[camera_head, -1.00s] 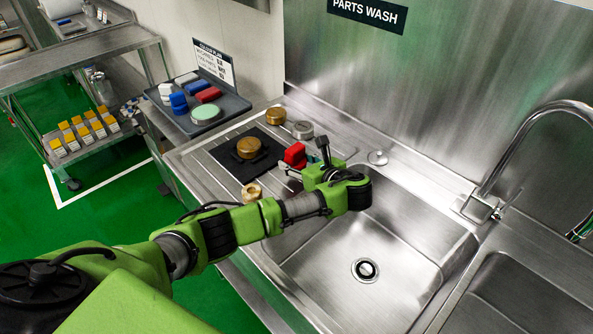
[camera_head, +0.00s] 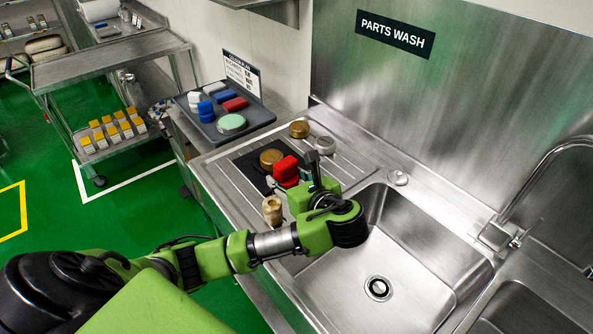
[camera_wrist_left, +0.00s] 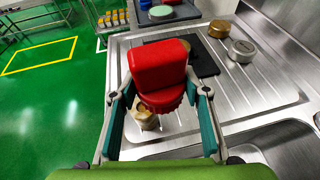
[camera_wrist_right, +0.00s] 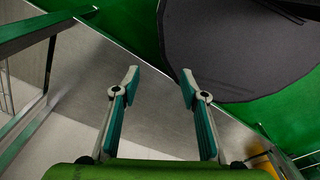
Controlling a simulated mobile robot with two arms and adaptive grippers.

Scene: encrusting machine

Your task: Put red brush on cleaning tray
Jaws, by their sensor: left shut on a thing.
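My left gripper (camera_head: 296,186) is shut on the red brush (camera_head: 286,170). In the left wrist view the brush (camera_wrist_left: 160,75) sits between the two fingers, its ribbed end toward me, and appears above the drainboard. The cleaning tray (camera_head: 262,117) is the dark grey tray at the back left, beyond the drainboard and apart from the brush. It holds white and blue pieces, another red piece (camera_head: 235,104) and a round green-topped item (camera_head: 231,123). My right gripper (camera_wrist_right: 160,77) shows only in its wrist view, open and empty.
The ribbed drainboard (camera_head: 222,180) carries a black mat, brass parts (camera_head: 299,129), a silver part (camera_head: 325,145) and a small brass fitting (camera_head: 272,208). The sink basin (camera_head: 420,245) lies right. A sign (camera_head: 240,73) stands behind the tray. A cart (camera_head: 110,60) stands farther left.

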